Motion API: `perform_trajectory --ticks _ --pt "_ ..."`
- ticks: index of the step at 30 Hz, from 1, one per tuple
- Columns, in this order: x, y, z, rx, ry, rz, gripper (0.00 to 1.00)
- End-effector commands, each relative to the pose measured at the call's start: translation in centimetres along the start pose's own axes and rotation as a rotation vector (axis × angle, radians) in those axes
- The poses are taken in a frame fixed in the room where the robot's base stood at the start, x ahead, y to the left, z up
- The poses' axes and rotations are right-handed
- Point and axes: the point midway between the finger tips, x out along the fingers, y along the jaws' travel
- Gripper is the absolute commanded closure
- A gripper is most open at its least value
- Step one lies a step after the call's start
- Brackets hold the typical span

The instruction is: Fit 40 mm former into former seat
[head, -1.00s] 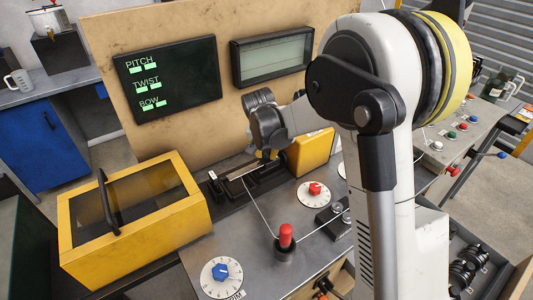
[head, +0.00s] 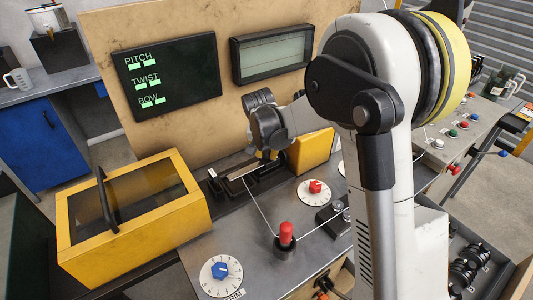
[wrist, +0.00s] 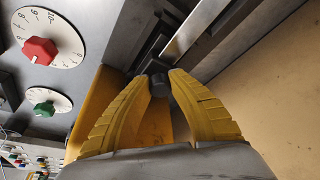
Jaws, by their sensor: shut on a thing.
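My gripper (head: 268,155) is over the black fixture (head: 262,183) at the back of the machine bench. In the wrist view its two yellow fingers (wrist: 161,82) are shut on a small dark cylindrical piece, which looks like the 40 mm former (wrist: 159,86). The former points toward dark blocks and a bright metal bar (wrist: 195,28) of the fixture. The former seat cannot be told apart clearly, nor can I tell whether the former touches it. In the head view the former is too small and hidden to make out.
A yellow box with a dark window (head: 135,215) stands left of the fixture. A yellow block (head: 312,150) stands close on the right. A red-topped post (head: 286,236), a red-knob dial (head: 316,189) and a blue-knob dial (head: 220,272) stand in front. A tan panel rises behind.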

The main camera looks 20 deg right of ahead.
Motion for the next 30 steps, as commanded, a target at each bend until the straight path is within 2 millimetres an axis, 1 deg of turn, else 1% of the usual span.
perform_trajectory --ticks 6,16,30 --pt "0.03 0.00 0.00 0.000 0.000 0.000 1.00" --pt "0.73 -0.01 0.26 0.001 0.000 0.001 1.00" --pt "0.74 -0.01 0.27 0.002 0.000 0.001 1.00"
